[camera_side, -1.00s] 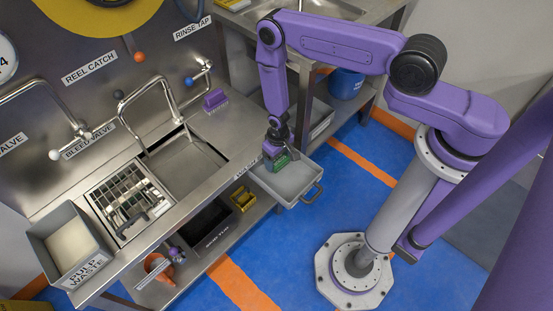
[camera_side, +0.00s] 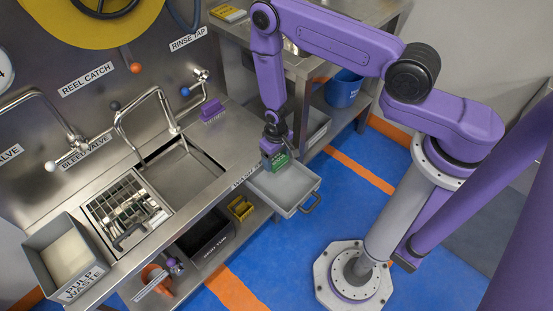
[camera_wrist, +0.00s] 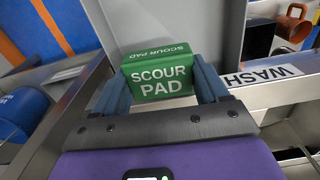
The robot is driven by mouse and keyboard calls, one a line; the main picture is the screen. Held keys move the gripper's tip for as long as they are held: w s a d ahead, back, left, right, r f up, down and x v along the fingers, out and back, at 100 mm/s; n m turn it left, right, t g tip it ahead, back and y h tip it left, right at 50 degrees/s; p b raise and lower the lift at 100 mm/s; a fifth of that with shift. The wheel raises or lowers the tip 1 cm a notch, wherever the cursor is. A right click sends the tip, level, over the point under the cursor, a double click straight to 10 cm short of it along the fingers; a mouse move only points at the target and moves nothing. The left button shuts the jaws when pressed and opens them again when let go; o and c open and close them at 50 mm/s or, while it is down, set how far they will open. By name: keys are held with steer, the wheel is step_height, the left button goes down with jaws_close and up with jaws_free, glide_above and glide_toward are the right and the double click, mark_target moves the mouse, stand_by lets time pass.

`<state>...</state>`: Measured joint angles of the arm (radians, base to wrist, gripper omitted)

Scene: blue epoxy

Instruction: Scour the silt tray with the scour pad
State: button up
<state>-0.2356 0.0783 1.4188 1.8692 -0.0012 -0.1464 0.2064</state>
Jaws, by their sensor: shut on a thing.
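A green scour pad (camera_side: 280,160) is held in my gripper (camera_side: 273,151) in the side view. In the wrist view, the pad's printed face (camera_wrist: 160,80) sits between the two blue-grey fingers of my gripper (camera_wrist: 160,92), which are shut on it. A grey tray with a handle (camera_side: 290,190), seemingly the silt tray, is beside the steel counter's front edge. The pad is over the tray's back part; I cannot tell whether it touches the floor. The tray's grey inside also shows beyond the pad in the wrist view (camera_wrist: 213,28).
The steel counter carries a sink (camera_side: 187,172), a rack (camera_side: 127,207), a purple brush (camera_side: 212,111) and a pulp waste bin (camera_side: 68,252). A second bench stands behind my gripper, with a blue bucket (camera_side: 343,88) below. Blue floor lies open right of the tray.

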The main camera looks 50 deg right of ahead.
steer(key=shift+r, duration=1.5)
